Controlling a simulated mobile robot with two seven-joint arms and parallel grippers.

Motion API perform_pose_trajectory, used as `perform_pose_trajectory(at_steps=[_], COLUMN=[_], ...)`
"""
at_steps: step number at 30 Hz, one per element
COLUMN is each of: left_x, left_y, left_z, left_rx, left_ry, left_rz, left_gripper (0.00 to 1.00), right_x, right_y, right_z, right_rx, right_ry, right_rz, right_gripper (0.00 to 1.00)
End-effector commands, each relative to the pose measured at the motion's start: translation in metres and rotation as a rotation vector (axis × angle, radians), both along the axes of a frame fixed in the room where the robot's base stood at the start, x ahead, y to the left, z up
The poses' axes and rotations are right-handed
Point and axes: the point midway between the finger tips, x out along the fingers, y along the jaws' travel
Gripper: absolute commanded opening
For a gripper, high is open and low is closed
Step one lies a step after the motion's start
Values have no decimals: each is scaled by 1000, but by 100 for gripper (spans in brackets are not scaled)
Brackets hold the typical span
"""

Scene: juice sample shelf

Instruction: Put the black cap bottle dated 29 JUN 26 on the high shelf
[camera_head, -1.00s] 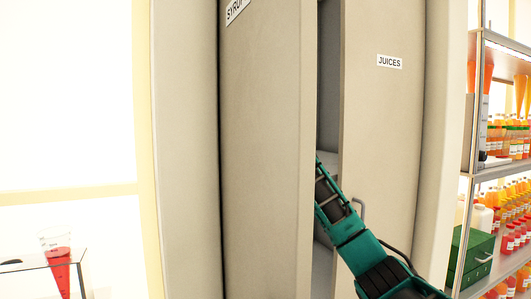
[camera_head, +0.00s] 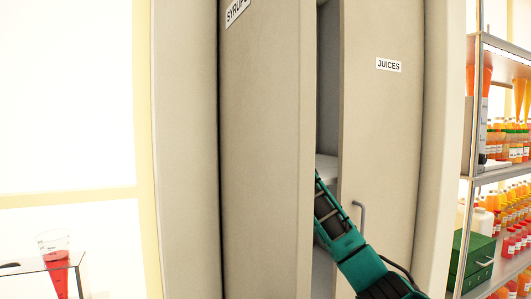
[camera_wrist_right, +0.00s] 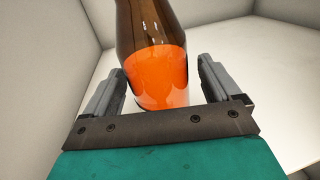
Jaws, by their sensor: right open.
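My right gripper (camera_wrist_right: 160,75) is open, with its two fingers on either side of a brown glass bottle (camera_wrist_right: 155,25). The bottle's lower part shows bright orange. Its top is cut off by the frame, so cap and date do not show. It stands on a pale surface (camera_wrist_right: 240,75) between pale walls. In the head view my right arm reaches into the gap between the cabinet doors, and the gripper's end is partly hidden by the left door. A shelf edge (camera_head: 327,166) shows inside the gap. My left gripper is not in view.
The door labelled SYRUPS (camera_head: 265,150) is left of the gap, and the door labelled JUICES (camera_head: 385,150) with a handle (camera_head: 360,216) is right of it. A rack with bottles (camera_head: 500,170) and a green box (camera_head: 473,255) stands at the right. A red-filled beaker (camera_head: 56,262) is lower left.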

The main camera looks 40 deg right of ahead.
Motion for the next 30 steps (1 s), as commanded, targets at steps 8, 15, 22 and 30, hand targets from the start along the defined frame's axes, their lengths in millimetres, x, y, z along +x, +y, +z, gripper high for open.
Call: perform_pose_trajectory(at_steps=[8,15,22,30], left_x=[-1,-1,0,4], left_y=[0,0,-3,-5], left_z=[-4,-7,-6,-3], left_rx=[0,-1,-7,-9], left_ry=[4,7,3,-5], left_rz=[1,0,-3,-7], left_gripper=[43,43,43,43], right_x=[-14,-50,-84,-104], right_y=[7,27,46,57], right_z=[2,1,1,1], right_rx=[-3,-6,-4,0], right_ry=[-1,0,1,0], right_rz=[0,1,0,-1], right_gripper=[90,90,90,90])
